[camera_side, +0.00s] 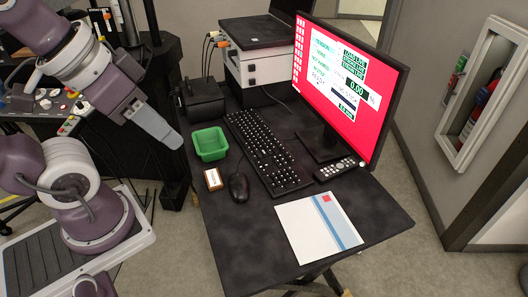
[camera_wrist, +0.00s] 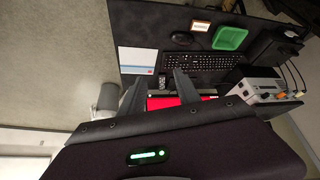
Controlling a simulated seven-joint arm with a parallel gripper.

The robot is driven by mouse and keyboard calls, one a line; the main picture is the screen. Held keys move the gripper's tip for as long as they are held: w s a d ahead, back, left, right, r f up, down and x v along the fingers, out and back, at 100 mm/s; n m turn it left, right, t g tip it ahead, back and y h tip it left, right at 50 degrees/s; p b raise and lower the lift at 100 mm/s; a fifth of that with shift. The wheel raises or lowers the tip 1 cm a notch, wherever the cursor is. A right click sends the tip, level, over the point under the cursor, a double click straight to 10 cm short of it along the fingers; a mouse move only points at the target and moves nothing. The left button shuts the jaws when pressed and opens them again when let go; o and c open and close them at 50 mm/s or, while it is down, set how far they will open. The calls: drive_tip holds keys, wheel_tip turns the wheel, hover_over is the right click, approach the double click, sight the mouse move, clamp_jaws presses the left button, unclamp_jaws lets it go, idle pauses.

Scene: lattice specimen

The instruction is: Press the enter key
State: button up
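A black keyboard (camera_side: 265,152) lies on the dark desk (camera_side: 240,250), in front of the monitor. It also shows in the wrist view (camera_wrist: 195,62), beyond my fingers. The enter key cannot be told apart from the other keys in either view. My gripper (camera_side: 172,140) hangs in the air left of the desk in the side view, clear of the keyboard. In the wrist view my gripper (camera_wrist: 160,74) shows two dark fingers standing apart with nothing held between them.
A green tray (camera_side: 210,144), a small framed card (camera_side: 213,179) and a mouse (camera_side: 239,188) lie left of the keyboard. A remote (camera_side: 336,170) and a booklet (camera_side: 318,227) lie to its right and front. The monitor (camera_side: 345,85) stands behind, beside a white box (camera_side: 262,67).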

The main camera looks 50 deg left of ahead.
clamp_jaws()
idle(1.2)
